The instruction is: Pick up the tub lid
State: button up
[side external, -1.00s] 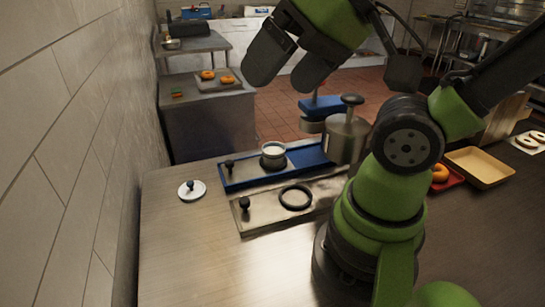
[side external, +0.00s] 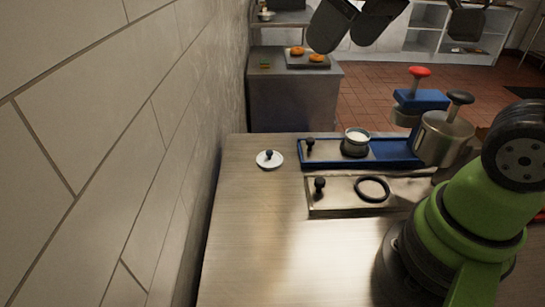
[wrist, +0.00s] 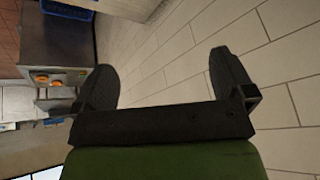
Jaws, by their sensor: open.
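The tub lid (side external: 263,162) is a small white disc with a dark knob. It lies flat on the left part of the metal worktop in the side view, apart from everything else. A tub with white contents (side external: 357,137) stands open-topped at the blue tray, right of the lid. My gripper (side external: 345,42) is at the top edge of the side view, high above the worktop and right of the lid in the picture. In the wrist view my gripper (wrist: 160,65) is open and empty, its fingers wide apart. The lid is not visible in the wrist view.
The blue tray (side external: 400,163) and a metal plate with a black ring (side external: 372,189) lie right of the lid. A metal pot (side external: 443,140) stands further right. A tiled wall (side external: 120,150) rises at the left. The front left worktop is clear.

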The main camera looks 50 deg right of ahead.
jog(key=w+d+f+n+g, duration=0.2)
jog(key=w+f+n, duration=0.3)
jog(key=w, duration=0.4)
jog(key=n+g+h, duration=0.1)
jog(key=n+g, duration=0.2)
jog(key=n, duration=0.3)
send_over(272, 152)
notch_tip(272, 152, down, 14)
jog(key=r, duration=0.1)
jog(key=shift+n, duration=0.6)
jog(key=f, duration=0.5)
jog(key=d+f, duration=0.1)
jog(key=f, duration=0.2)
jog(key=shift+w, duration=0.15)
jog(key=f, duration=0.5)
jog(key=shift+a+f, duration=0.25)
jog(key=shift+f, duration=0.15)
jog(key=c, duration=1)
